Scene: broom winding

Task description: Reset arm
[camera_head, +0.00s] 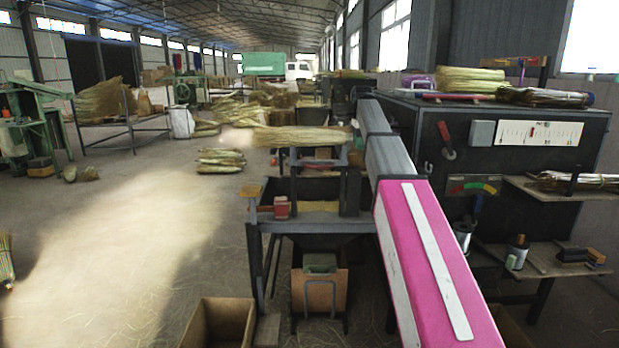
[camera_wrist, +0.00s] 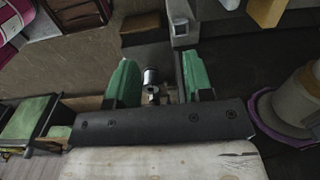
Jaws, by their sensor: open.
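My pink and grey arm reaches forward from the lower right in the head view, beside the winding machine (camera_head: 316,226). My gripper's end cannot be made out clearly there. In the wrist view my gripper (camera_wrist: 160,78) shows two green fingers, spread apart. It is open, with nothing held between them. A small metal fitting (camera_wrist: 152,82) shows in the gap, but I cannot tell how far beyond the fingers it is. A straw broom bundle (camera_head: 290,138) lies level across the top of the machine, left of my arm.
A dark cabinet (camera_head: 585,130) stands close on the right, with straw bundles (camera_head: 470,80) on top and side shelves (camera_head: 560,188). A cardboard box (camera_head: 222,322) sits on the floor at front. Straw bundles (camera_head: 220,160) lie behind the machine. The floor at left is mostly open.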

